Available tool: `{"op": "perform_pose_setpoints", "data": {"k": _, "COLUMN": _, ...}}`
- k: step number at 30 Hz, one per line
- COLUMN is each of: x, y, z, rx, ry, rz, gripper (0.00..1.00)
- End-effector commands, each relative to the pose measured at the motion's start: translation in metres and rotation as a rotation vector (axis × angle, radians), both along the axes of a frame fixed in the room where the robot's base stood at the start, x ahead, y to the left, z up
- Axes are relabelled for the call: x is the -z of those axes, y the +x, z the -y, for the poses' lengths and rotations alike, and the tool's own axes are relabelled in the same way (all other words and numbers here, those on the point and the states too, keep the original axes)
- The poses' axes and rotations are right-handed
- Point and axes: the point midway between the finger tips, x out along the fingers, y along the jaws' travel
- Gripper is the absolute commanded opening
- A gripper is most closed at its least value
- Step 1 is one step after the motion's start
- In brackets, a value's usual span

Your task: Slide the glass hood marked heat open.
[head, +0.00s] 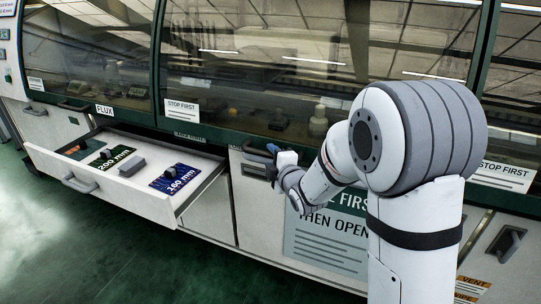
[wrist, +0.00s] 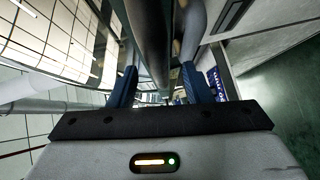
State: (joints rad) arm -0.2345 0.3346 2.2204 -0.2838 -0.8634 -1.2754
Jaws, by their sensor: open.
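The middle glass hood (head: 270,60) of the machine looks shut, with a "STOP FIRST" label at its lower left. I cannot read the word heat on any hood; my arm covers part of the front. My gripper (head: 263,153) is at the lower edge of this hood, by the top of the front panels. In the wrist view my gripper (wrist: 159,88) is open, with a blue finger on each side of a dark round bar (wrist: 152,35). The bar looks like a handle; I cannot tell whether the fingers touch it.
A hood marked FLUX (head: 85,45) is at the far left. A notice panel (head: 328,243) is below my arm. The green floor (head: 75,245) at front left is clear.

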Motion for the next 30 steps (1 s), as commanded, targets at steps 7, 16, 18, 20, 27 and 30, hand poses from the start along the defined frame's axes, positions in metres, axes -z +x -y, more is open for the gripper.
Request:
{"op": "perform_pose_setpoints", "data": {"k": 7, "x": 0.003, "y": 0.021, "z": -0.009, "rx": 0.002, "ry": 0.000, "rz": -0.001, "gripper": 0.45}}
{"op": "perform_pose_setpoints", "data": {"k": 16, "x": 0.003, "y": 0.023, "z": -0.010, "rx": 0.003, "ry": 0.001, "rz": -0.001, "gripper": 0.43}}
{"op": "perform_pose_setpoints", "data": {"k": 18, "x": 0.003, "y": 0.023, "z": -0.009, "rx": 0.003, "ry": 0.001, "rz": -0.001, "gripper": 0.38}}
{"op": "perform_pose_setpoints", "data": {"k": 20, "x": 0.003, "y": 0.023, "z": -0.009, "rx": 0.003, "ry": 0.001, "rz": -0.001, "gripper": 0.33}}
{"op": "perform_pose_setpoints", "data": {"k": 27, "x": 0.003, "y": 0.023, "z": -0.009, "rx": 0.003, "ry": 0.001, "rz": -0.001, "gripper": 0.13}}
{"op": "perform_pose_setpoints", "data": {"k": 30, "x": 0.004, "y": 0.023, "z": -0.009, "rx": 0.004, "ry": 0.001, "rz": -0.001, "gripper": 0.05}}
